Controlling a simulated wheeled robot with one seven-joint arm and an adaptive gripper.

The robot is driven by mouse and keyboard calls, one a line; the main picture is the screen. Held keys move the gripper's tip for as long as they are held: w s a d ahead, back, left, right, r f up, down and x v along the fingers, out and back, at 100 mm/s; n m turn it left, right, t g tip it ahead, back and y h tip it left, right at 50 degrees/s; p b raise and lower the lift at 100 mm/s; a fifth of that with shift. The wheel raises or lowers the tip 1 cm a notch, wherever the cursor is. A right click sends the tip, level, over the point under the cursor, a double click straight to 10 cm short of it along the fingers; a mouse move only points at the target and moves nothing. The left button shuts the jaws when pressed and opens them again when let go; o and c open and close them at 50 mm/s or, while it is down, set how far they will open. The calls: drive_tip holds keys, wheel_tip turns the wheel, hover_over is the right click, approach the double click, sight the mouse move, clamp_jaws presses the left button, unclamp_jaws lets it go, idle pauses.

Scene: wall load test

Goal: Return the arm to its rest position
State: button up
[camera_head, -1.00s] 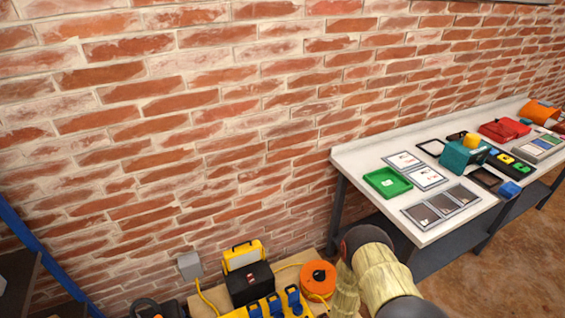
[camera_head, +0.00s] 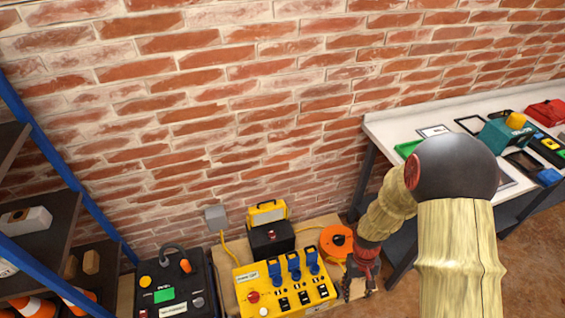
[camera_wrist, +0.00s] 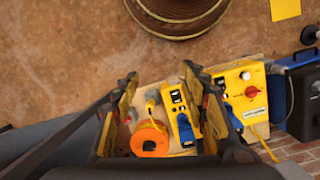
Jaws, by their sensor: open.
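My arm (camera_head: 458,235) is bent up on the right side of the head view, with its dark rounded joint in front of the worktable. My gripper (camera_head: 360,283) hangs low beside the yellow control box (camera_head: 284,285) and the orange reel (camera_head: 337,240). In the wrist view my gripper (camera_wrist: 160,85) has its two fingers spread, with nothing held between them. Beyond them lie the orange reel (camera_wrist: 149,139) and the yellow box with blue parts (camera_wrist: 181,115). I cannot tell the exact distance to these things.
A white worktable (camera_head: 385,128) with trays and tools runs along the brick wall at right. A black case (camera_head: 175,285) and a blue-framed shelf (camera_head: 55,170) stand at left. A brown round object (camera_wrist: 178,12) lies on open floor in the wrist view.

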drive_tip(key=s+a+r+t, duration=0.1)
drive_tip(key=s+r+t, duration=0.1)
drive_tip(key=r, duration=1.2)
drive_tip(key=s+a+r+t+p, duration=0.1)
drive_tip(key=s+a+r+t, duration=0.1)
drive_tip(key=r, duration=1.2)
drive_tip(key=s+a+r+t, duration=0.2)
drive_tip(key=s+r+t, duration=0.1)
drive_tip(key=r, duration=1.1)
drive_tip(key=shift+s+a+r+m+t+y, duration=0.15)
drive_tip(key=shift+s+r+m+t+y, duration=0.15)
drive_tip(key=shift+t, duration=0.3)
